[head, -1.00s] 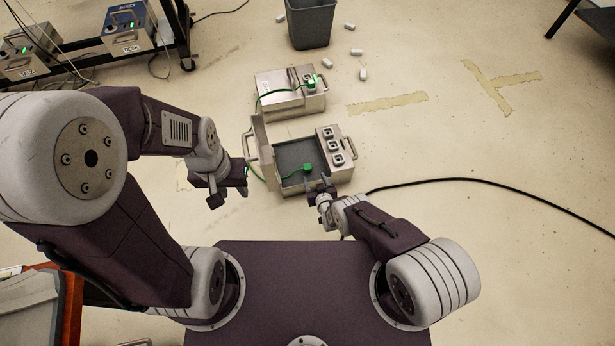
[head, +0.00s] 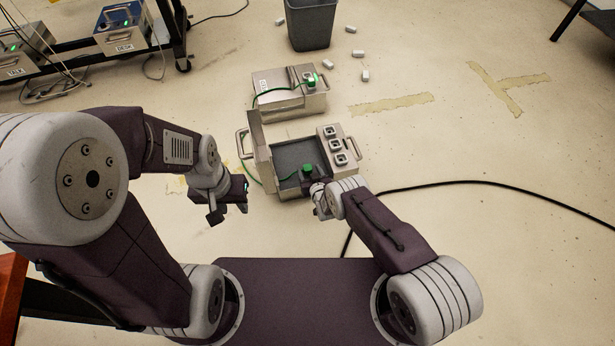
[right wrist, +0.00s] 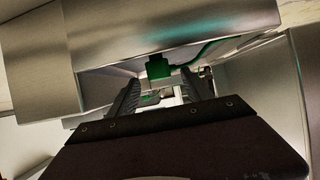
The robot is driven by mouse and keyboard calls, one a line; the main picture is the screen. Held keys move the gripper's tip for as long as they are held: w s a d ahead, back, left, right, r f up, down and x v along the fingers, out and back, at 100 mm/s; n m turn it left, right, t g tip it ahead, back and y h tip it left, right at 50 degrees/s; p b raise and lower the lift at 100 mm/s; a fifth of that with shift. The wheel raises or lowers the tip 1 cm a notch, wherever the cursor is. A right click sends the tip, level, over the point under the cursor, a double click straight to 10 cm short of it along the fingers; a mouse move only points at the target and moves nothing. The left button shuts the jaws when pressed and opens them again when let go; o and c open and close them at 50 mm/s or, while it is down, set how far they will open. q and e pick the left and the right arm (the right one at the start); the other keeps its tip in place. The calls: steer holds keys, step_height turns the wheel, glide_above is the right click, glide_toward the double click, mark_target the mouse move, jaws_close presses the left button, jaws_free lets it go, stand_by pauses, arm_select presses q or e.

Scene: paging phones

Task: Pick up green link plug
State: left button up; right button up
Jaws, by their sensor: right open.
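The green link plug (head: 308,168) sits inside the open tray of the near metal box (head: 349,178), with a green cable running from it. My right gripper (head: 308,183) reaches over the box's front edge, close to the plug. In the right wrist view the green plug (right wrist: 158,68) shows just beyond and between the spread fingers of my right gripper (right wrist: 160,88), which is open and holds nothing. Whether a finger touches the plug cannot be told. My left gripper (head: 230,200) hangs left of the box, apart from it; its jaws are unclear.
A second metal box (head: 290,103) with a green plug (head: 311,80) stands behind. A dark bin (head: 311,22) and several small white blocks lie farther back. A black cable (head: 480,184) crosses the floor at right. A shelf with boxes (head: 125,28) stands at the upper left.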

mark_target(308, 170)
steer(key=b, duration=0.2)
steer(key=w+f+b, duration=0.1)
steer(key=b, duration=0.2)
steer(key=shift+w+a+f, duration=0.2)
steer(key=shift+w+f, duration=0.05)
steer(key=shift+f, duration=0.05)
steer(key=shift+w+r+b, duration=0.1)
steer(key=shift+r+b, duration=0.15)
steer(key=shift+b, duration=0.2)
arm_select(q)
step_height(308, 170, down, 8)
steer(key=shift+r, duration=0.25)
arm_select(e)
steer(key=shift+r, duration=0.15)
steer(key=shift+c, duration=0.4)
